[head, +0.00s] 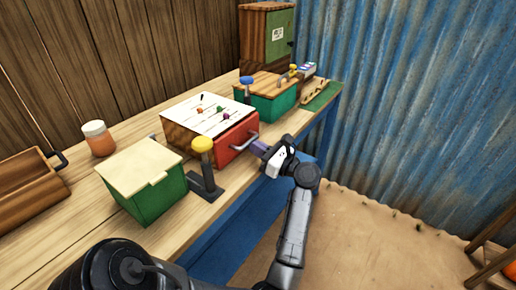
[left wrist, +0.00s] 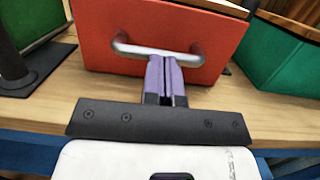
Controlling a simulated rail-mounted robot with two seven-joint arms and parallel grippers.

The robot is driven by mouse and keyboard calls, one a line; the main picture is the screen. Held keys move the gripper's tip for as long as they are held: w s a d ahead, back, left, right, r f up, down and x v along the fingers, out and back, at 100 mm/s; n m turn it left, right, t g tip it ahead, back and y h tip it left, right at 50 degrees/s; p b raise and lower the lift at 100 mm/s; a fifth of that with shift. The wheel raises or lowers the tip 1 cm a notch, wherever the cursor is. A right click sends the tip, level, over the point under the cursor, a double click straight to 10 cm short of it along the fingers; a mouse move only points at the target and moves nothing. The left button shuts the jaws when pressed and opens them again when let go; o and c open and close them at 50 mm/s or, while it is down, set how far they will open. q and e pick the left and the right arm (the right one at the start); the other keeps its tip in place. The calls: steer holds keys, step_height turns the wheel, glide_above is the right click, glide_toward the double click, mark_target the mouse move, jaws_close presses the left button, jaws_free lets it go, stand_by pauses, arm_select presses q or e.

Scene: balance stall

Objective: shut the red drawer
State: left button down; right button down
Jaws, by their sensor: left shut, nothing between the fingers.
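The red drawer (head: 238,142) sits in a wooden box with a white top (head: 208,113) on the bench. My left gripper (head: 258,147) is shut and empty. Its purple fingertips (left wrist: 165,62) are at the middle of the handle, over the lower part of the red front; whether they touch is unclear. My right gripper is not in view.
A green box with a cream lid (head: 145,172) and a yellow-knobbed lever (head: 203,160) stand left of the drawer. A teal box (head: 270,97) with a blue-knobbed lever (head: 246,85) stands to the right. An orange jar (head: 99,139) and wooden tray (head: 28,180) are farther left.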

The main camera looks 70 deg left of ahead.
arm_select(q)
steer(key=v, duration=1.4)
steer(key=shift+p, duration=0.4)
steer(key=shift+r, duration=0.1)
